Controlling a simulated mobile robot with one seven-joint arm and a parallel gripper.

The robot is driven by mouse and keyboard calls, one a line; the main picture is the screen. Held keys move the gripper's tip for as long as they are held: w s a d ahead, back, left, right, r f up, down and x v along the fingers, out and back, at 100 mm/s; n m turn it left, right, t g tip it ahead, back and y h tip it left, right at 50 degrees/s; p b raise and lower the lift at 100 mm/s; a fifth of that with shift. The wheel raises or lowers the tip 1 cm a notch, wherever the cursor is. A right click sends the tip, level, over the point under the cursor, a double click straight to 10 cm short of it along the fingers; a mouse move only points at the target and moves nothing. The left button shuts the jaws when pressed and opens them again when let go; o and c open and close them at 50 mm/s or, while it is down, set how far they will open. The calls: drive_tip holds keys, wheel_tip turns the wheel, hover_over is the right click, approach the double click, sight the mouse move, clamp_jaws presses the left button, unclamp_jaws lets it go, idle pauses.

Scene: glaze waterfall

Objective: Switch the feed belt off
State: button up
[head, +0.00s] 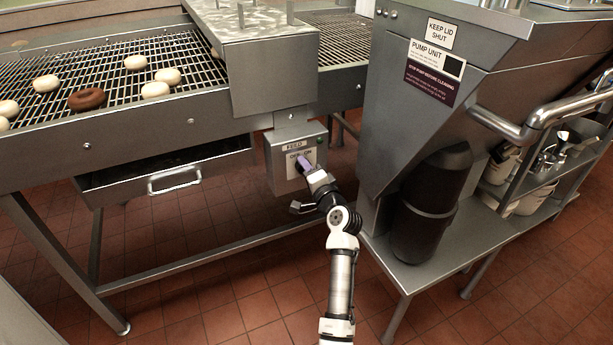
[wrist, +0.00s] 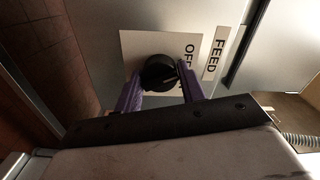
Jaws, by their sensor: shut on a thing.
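The feed control box (head: 283,170) hangs below the belt housing, with a FEED label and an OFF/ON plate. In the wrist view its black round knob (wrist: 157,72) sits on the pale plate (wrist: 133,50). My gripper (head: 304,162) is at the front of the box. Its purple fingers (wrist: 161,82) stand on either side of the knob and are shut on it.
The pump unit (head: 420,110) and a black canister (head: 432,205) stand close right of my arm. Tiled floor lies open below.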

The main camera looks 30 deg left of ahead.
drive_tip(key=shift+n, duration=0.4)
drive_tip(key=o, duration=0.9)
drive_tip(key=shift+s+d, duration=0.1)
